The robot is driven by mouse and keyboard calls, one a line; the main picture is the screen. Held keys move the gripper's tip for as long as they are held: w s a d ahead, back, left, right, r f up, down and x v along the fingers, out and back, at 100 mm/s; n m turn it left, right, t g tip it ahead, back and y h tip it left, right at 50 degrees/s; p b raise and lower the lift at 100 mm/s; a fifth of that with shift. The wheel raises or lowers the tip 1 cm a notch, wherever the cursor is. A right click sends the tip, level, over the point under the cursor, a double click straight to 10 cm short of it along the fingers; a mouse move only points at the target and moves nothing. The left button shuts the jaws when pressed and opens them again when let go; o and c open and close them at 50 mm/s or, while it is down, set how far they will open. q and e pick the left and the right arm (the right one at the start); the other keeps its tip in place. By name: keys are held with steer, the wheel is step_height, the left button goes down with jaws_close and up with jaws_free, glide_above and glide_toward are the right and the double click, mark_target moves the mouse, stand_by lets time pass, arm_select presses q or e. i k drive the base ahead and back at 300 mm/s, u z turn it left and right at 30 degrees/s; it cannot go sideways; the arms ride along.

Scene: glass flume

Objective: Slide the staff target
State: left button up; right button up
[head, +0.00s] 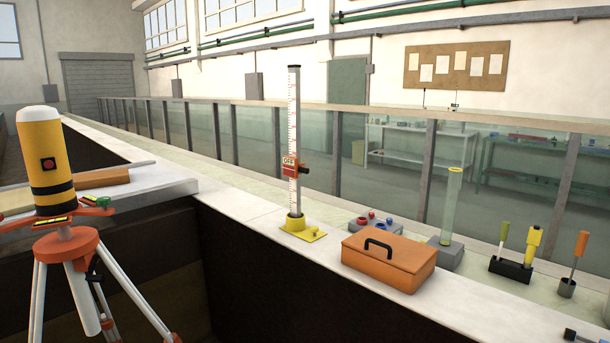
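The staff (294,130) is a white upright rod with graduation marks. It stands on a yellow base plate (303,233) on the pale ledge. The target (292,166) is a small orange-red block with a light label and a dark knob on its right side. It sits around the staff a little below mid-height. Neither of my grippers shows in the head view, and nothing touches the target or the staff.
An orange case (389,262) with a dark handle lies right of the staff. A grey block with coloured knobs (376,225), a clear cylinder (450,210) and a black tool holder (511,268) stand beyond it. A yellow instrument (45,155) on a tripod stands at left.

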mark_target(292, 169)
steer(key=u, duration=0.5)
steer(key=i, duration=0.9)
steer(key=z, duration=0.15)
